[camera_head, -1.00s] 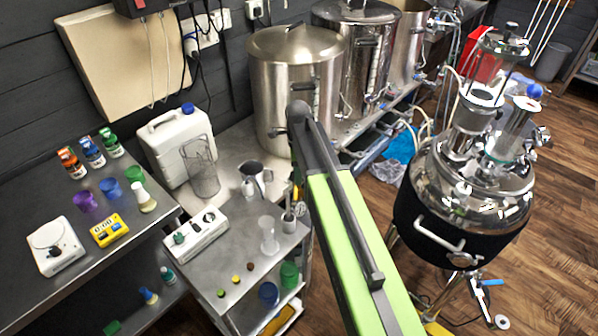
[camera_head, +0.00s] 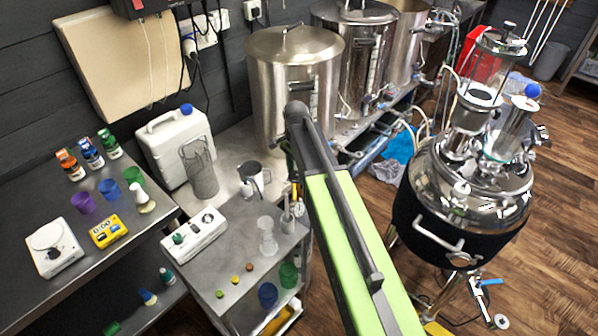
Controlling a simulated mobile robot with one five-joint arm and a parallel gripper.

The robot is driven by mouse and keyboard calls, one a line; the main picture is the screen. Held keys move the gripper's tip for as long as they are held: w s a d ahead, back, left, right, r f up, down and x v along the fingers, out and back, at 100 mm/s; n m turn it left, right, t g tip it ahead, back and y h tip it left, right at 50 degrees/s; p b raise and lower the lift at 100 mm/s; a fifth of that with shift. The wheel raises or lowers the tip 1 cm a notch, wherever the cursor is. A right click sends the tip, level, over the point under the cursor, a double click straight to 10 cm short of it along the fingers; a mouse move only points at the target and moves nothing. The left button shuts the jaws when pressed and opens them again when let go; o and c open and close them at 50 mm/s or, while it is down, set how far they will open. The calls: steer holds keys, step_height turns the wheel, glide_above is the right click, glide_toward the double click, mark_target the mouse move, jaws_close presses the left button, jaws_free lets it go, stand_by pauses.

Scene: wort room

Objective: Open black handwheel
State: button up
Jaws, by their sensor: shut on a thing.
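I cannot make out a black handwheel for certain in the head view. A small dark fitting (camera_head: 541,134) sits at the right side of the steel vessel's top, too small to tell whether it is a wheel. My green arm link with its dark end runs up the middle toward the nearest steel pot (camera_head: 265,85). My gripper does not show; it is hidden behind or below the arm. What it touches cannot be seen.
A steel vessel (camera_head: 478,195) in a black jacket stands right on the wooden floor. Steel pots line the back bench. A grey cart (camera_head: 240,262) with glassware and a white control box (camera_head: 194,234) stands left of my arm. A white jug (camera_head: 173,146) stands behind.

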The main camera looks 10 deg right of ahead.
steer(key=n, duration=0.5)
steer(key=shift+a+n, duration=0.2)
steer(key=shift+n, duration=0.1)
steer(key=n, duration=1)
steer(key=shift+n, duration=0.4)
steer(key=n, duration=0.5)
steer(key=shift+d+n, duration=0.1)
steer(key=shift+n, duration=0.3)
steer(key=o, duration=1.3)
steer(key=shift+o, duration=0.2)
